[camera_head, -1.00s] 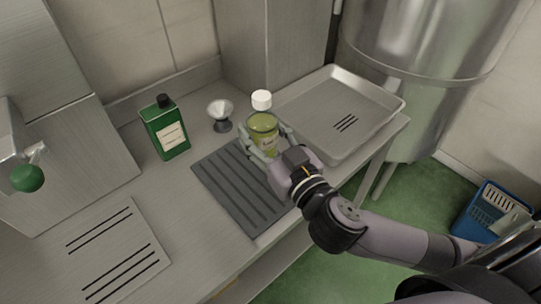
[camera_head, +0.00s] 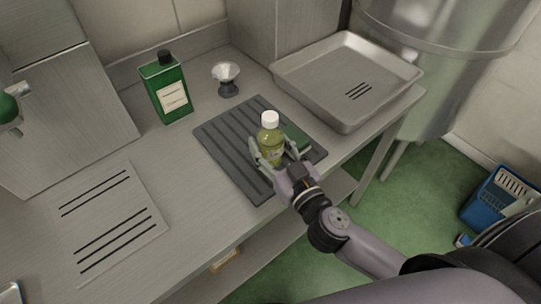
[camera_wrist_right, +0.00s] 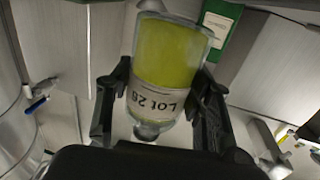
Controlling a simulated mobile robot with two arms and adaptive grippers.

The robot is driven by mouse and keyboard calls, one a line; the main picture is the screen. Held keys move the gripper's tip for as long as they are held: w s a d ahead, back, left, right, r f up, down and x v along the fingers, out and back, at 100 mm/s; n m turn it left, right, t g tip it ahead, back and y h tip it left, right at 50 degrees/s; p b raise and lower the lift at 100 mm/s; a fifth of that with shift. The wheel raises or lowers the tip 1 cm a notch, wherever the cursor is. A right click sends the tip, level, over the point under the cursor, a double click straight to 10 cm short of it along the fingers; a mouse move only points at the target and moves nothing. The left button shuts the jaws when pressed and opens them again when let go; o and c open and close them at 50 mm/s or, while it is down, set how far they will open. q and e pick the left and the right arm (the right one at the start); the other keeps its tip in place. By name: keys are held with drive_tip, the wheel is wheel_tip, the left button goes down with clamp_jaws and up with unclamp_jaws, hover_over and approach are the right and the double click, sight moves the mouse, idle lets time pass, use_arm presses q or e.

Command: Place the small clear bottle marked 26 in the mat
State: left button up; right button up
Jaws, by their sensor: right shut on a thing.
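The small clear bottle (camera_head: 271,143) has a white cap, yellow-green contents and a pale label. My right gripper (camera_head: 269,158) is shut around it and holds it upright over the dark grey ribbed mat (camera_head: 225,147), towards its right part. Whether its base touches the mat is hidden by the fingers. In the right wrist view the bottle (camera_wrist_right: 168,55) sits between both fingers of the gripper (camera_wrist_right: 160,105); its label shows upside down with "LOT" and a number whose last digit is hard to read. My left gripper is not in view.
A green labelled bottle (camera_head: 166,90) and a small metal cup on a dark base (camera_head: 227,80) stand behind the mat. A metal tray (camera_head: 320,90) is at the back right.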

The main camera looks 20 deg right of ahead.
sight(277, 163)
drive_tip(key=shift+f+b, duration=0.5)
drive_tip(key=shift+f, duration=0.95)
drive_tip(key=shift+f, duration=0.15)
drive_tip(key=o, duration=1.5)
